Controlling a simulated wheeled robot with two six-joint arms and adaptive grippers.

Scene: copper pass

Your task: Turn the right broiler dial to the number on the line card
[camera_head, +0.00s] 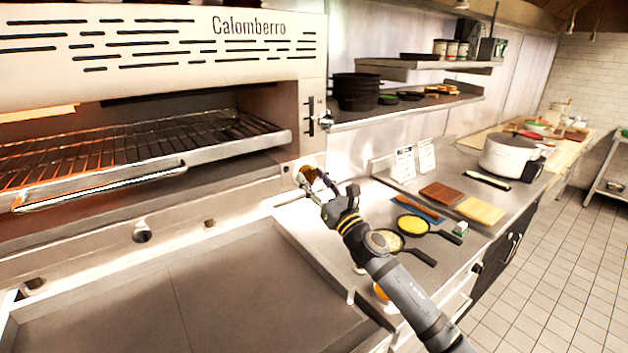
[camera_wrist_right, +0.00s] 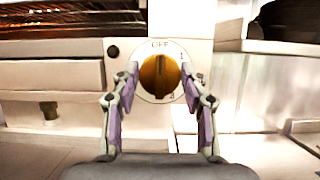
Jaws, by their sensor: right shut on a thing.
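The right broiler dial (camera_wrist_right: 159,77) is a round brass knob on a white plate with "OFF" printed at its top, on the front right of the broiler. In the head view the dial (camera_head: 305,176) is partly covered by my gripper. My right gripper (camera_wrist_right: 159,82) has one finger on each side of the dial and is shut on it. It also shows in the head view (camera_head: 318,184), reaching in from the lower right. Two white cards (camera_head: 405,163) stand against the back of the counter; their print is too small to read. My left gripper is not in view.
The broiler (camera_head: 160,60) has a glowing rack (camera_head: 130,150) to the left of the dial. Two pans (camera_head: 413,225), boards (camera_head: 479,210) and a white pot (camera_head: 508,155) are on the counter to the right. Dark pans (camera_head: 355,90) are stacked on a shelf above.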

